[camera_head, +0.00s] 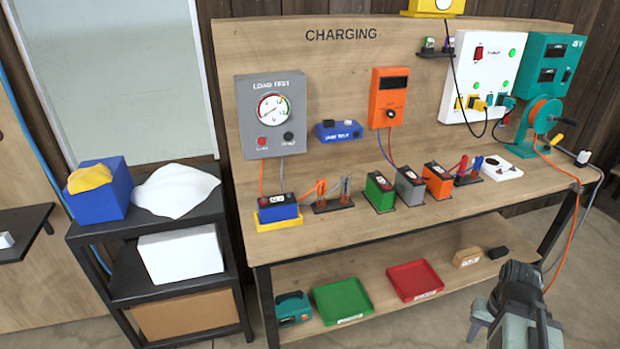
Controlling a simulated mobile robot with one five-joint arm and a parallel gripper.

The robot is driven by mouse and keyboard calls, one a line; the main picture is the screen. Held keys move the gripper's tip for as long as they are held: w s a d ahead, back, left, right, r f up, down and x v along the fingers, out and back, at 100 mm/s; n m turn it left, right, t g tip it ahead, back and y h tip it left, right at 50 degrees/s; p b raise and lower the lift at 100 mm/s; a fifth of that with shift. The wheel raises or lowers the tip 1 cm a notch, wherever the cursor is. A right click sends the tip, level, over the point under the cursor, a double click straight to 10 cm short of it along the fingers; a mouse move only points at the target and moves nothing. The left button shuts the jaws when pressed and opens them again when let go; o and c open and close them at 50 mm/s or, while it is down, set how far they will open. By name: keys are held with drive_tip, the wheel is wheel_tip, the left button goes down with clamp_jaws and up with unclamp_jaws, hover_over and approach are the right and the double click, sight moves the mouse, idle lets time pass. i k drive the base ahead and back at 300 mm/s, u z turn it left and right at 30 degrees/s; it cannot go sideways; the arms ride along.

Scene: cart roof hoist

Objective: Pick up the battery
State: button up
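Several boxy batteries stand upright in a row on the wooden bench top. A blue battery (277,210) sits on a yellow base at the left. A green battery (380,190), a grey battery (410,186) and an orange battery (438,181) stand further right on dark bases. I cannot tell which one the task means. My gripper (490,312) is at the bottom right, in front of the bench and well apart from the batteries. Its fingers are not clear enough to tell open from shut.
Clamp stands (333,203) sit between the blue and green batteries. The load tester (272,114), orange meter (388,97) and white charger (481,76) hang on the back board with cables. Trays (342,300) lie on the lower shelf. A dark rack (150,226) stands left.

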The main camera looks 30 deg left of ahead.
sight(273, 208)
drive_tip(key=i, duration=1.05)
drive_tip(key=u, duration=3.75)
drive_tip(key=i, duration=0.45)
drive_tip(key=z, duration=0.05)
